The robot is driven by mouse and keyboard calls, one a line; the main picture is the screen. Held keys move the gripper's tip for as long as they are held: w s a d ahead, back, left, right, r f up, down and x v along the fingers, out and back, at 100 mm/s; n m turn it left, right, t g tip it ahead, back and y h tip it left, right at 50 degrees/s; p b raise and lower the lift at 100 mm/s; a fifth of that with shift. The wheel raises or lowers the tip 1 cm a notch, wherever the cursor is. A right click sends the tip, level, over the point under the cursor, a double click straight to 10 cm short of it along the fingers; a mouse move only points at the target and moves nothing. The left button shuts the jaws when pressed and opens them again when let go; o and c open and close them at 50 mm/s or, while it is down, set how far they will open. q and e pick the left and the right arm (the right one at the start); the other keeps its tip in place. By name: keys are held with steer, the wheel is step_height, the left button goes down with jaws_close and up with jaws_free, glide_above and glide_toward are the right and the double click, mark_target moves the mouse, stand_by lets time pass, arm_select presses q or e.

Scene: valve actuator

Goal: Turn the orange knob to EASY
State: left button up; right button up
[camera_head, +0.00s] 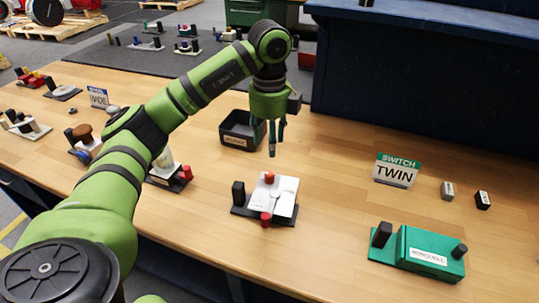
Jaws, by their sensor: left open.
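A white device on a dark base plate (238,209) stands near the middle of the wooden table. An orange-red knob (270,177) sits at its far end, and a redder knob (266,218) sits at its near end. A black upright block (238,193) stands at its left. I cannot read EASY or any other mark on it, nor the knobs' setting. My left gripper (270,146) is open and empty, pointing down above the table just behind the device, apart from it. My right gripper is out of view.
A green box device (430,252) and a SWITCH TWIN sign (396,170) are at the right. My left arm hides part of another device with a red knob (186,173). The table between the white and green devices is clear.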

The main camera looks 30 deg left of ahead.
arm_select(q)
steer(key=shift+r, duration=0.85)
